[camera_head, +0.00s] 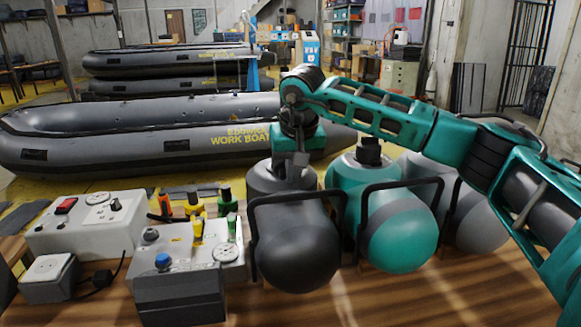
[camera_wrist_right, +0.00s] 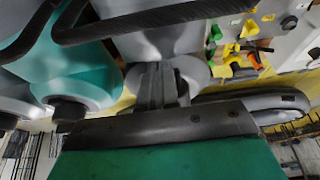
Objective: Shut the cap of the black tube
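The black tube (camera_head: 297,245) is a dark rounded cylinder with a black handle bar, standing on the wooden table. In the right wrist view its body (camera_wrist_right: 165,42) looks grey in the light. My right gripper (camera_head: 297,172) points down at the tube's far upper end. Its fingers (camera_wrist_right: 155,88) look closed together in the right wrist view. A small dark part (camera_wrist_right: 183,88) shows right beside the fingers at the tube's end. The gripper covers most of the cap area, so I cannot tell the cap's position or whether the fingers touch it. My left gripper is not in view.
A teal tube (camera_head: 398,235) with a black cap (camera_head: 369,151) stands close on the right, with a grey tube (camera_head: 475,220) beyond it. Control boxes (camera_head: 190,270) with coloured valves stand on the left. Inflatable boats (camera_head: 150,130) lie behind.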

